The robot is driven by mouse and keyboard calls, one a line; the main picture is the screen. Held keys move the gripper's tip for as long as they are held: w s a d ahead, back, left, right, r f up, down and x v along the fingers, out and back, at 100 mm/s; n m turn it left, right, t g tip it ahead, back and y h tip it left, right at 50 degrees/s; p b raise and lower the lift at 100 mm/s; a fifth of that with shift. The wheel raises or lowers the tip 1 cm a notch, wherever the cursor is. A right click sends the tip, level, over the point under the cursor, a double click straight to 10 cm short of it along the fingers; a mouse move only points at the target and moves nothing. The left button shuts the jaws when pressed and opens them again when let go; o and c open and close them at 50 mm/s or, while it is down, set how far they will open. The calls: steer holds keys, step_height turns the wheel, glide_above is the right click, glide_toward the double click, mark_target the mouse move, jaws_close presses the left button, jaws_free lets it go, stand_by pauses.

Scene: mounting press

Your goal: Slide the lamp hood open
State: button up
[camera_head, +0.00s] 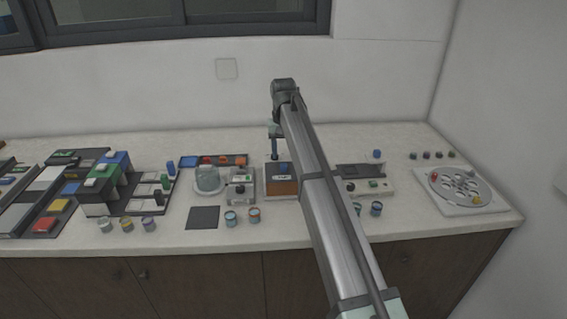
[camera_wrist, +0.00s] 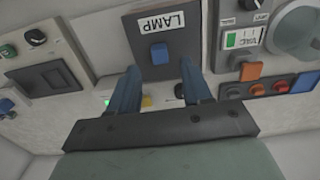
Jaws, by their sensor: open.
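The lamp hood (camera_wrist: 180,45) is a dark panel labelled LAMP, with a blue block-shaped handle (camera_wrist: 160,53) on it. In the head view the hood (camera_head: 271,167) is the dark top of an orange-brown box (camera_head: 283,187) at the middle of the counter. My gripper (camera_wrist: 160,68) is open, one finger on each side of the handle's line in the wrist view, with the handle just past the fingertips. In the head view my gripper (camera_head: 274,150) points down above the hood. I see no contact with the handle. My arm partly covers the box's right side.
A device with a glass dome (camera_head: 208,178) stands left of the box, and a grey device (camera_head: 366,180) stands to its right. Small cups (camera_head: 231,217) stand in front. A round carousel (camera_head: 460,188) is far right.

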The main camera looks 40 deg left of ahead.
mark_target(284, 164)
steer(key=shift+f, duration=2.45)
jaws_close()
